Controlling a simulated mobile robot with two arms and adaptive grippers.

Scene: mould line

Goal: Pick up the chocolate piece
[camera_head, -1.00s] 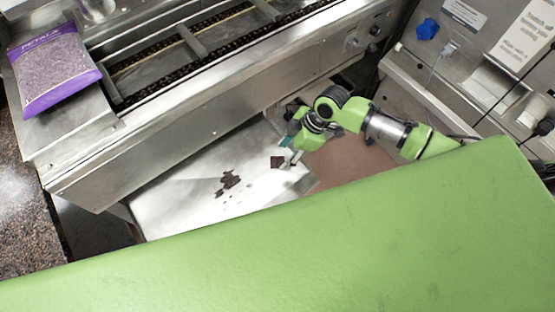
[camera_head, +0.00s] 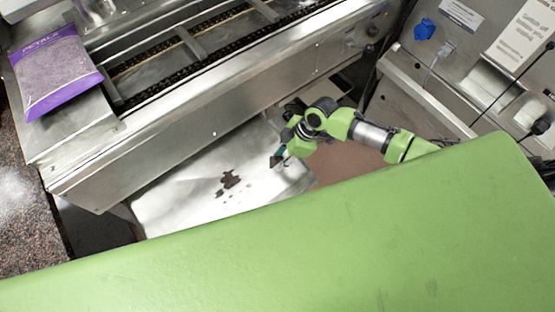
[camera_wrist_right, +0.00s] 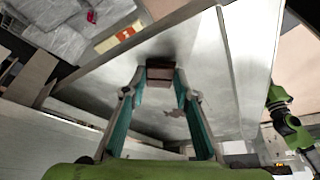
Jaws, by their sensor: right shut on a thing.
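The chocolate piece (camera_wrist_right: 160,73) is a small dark brown block. In the right wrist view it sits between the fingertips of my right gripper (camera_wrist_right: 160,80), which is shut on it. In the head view the right gripper (camera_head: 281,153) holds the chocolate piece (camera_head: 275,161) over the pale metal sheet (camera_head: 180,205), near its right side. I cannot tell the exact height above the sheet.
Dark brown chocolate smears and crumbs (camera_head: 230,180) lie on the sheet. The steel mould line (camera_head: 200,95) runs along its far side. A purple bag of petals (camera_head: 55,72) lies at the upper left. A large green surface (camera_head: 300,245) fills the foreground.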

